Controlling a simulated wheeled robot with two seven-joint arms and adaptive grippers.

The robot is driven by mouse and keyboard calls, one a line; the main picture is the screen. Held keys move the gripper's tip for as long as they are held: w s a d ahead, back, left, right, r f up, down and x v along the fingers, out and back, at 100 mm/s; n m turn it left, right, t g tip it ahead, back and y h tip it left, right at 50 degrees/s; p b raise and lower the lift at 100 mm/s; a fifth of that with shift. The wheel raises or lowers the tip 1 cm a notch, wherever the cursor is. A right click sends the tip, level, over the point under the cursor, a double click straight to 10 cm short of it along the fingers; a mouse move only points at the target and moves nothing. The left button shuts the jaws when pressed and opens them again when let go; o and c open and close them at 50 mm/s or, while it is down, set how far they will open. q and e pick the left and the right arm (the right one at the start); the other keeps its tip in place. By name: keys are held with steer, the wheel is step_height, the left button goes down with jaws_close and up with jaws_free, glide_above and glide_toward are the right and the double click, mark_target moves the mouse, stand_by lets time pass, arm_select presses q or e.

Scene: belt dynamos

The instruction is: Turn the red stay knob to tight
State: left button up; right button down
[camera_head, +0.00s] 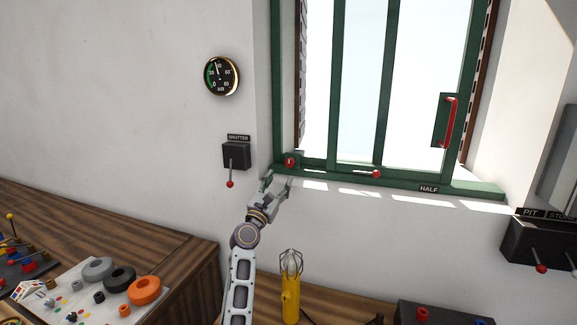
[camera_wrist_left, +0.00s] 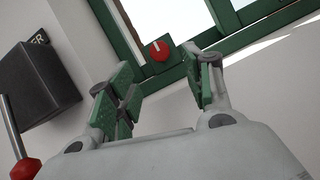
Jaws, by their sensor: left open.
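A red knob (camera_head: 291,161) sits on a green plate at the lower left corner of the green window frame. It also shows in the left wrist view (camera_wrist_left: 159,50), with a pale pointer mark on its face. A second red knob (camera_head: 376,174) sits on the bottom rail of the window, further right. My left gripper (camera_head: 277,180) is open and empty, just below and left of the corner knob. In the left wrist view its green-padded fingers (camera_wrist_left: 160,95) stand apart, with the corner knob beyond the gap between them and not touched. My right gripper is not in view.
A shutter lever box (camera_head: 236,155) is on the wall left of the gripper. The sill carries a HALF label (camera_head: 429,188). A red window handle (camera_head: 449,122) is at right.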

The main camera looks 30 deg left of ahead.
mark_target(289, 164)
arm_select(q)
steer(key=x, duration=0.6)
steer(key=shift+w+r+p, duration=0.1)
steer(key=shift+p, duration=0.25)
steer(key=shift+x, duration=1.5)
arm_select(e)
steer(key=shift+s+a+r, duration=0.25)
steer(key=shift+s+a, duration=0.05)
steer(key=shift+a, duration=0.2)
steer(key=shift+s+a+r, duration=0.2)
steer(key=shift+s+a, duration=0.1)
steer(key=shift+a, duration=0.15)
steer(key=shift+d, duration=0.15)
